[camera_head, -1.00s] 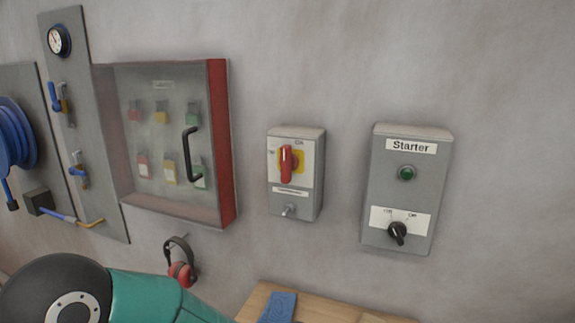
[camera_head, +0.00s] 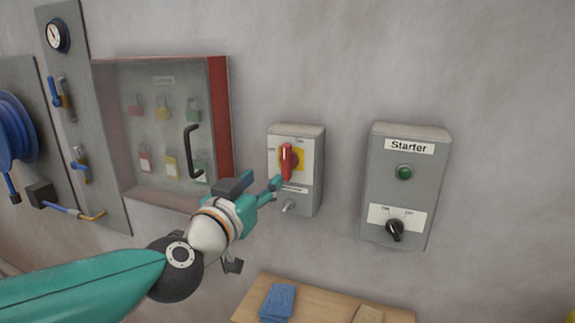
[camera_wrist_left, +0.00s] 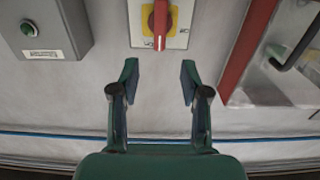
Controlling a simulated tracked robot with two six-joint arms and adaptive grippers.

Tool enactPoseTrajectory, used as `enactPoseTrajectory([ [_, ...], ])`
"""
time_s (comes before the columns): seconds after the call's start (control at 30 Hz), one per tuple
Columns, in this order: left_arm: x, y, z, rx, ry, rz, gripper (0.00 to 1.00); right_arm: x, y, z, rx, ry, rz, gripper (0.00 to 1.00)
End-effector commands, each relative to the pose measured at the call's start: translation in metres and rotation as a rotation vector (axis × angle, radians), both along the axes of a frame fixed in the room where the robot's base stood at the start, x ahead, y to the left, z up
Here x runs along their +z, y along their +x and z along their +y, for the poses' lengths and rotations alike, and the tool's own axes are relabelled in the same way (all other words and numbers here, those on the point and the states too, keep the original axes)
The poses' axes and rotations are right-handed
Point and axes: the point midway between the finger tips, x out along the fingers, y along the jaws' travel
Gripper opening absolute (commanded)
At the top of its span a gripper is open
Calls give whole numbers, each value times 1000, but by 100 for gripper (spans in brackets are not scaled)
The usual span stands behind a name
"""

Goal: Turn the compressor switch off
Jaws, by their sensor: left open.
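The compressor switch, a red rotary handle (camera_head: 287,162) on a yellow plate, is on a grey wall box (camera_head: 308,186) in the middle of the head view. The handle stands about upright; the small label below it is too small to read. My left gripper (camera_head: 272,187) is open and empty, just below and left of the handle. In the left wrist view, the red handle (camera_wrist_left: 160,16) lies beyond the gap between the open fingers (camera_wrist_left: 159,76), not touched by them. My right gripper is not in view.
A Starter box (camera_head: 404,183) with a green light and black knob (camera_head: 396,229) hangs to the right. A red-edged padlock cabinet (camera_head: 218,125) with a black handle (camera_head: 190,152) is close on the left. A wooden surface (camera_head: 331,304) with a blue cloth (camera_head: 278,303) lies below.

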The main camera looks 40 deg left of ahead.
Motion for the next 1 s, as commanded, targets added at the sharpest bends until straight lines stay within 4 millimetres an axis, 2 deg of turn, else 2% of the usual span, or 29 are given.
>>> enactPoseTrajectory([
  [0.03, -4, 13, 3, 1, 2, 4, 46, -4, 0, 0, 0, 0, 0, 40],
  [0.3, -1, 70, 16, -1, 1, 3, 46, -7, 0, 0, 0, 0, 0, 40],
  [0.5, 0, 100, 23, -1, 1, 1, 46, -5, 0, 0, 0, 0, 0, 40],
  [0.7, 0, 113, 26, -1, 0, 0, 46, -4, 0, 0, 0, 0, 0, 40],
  [1.0, 0, 115, 26, -2, 0, 0, 46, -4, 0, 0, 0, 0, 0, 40],
])
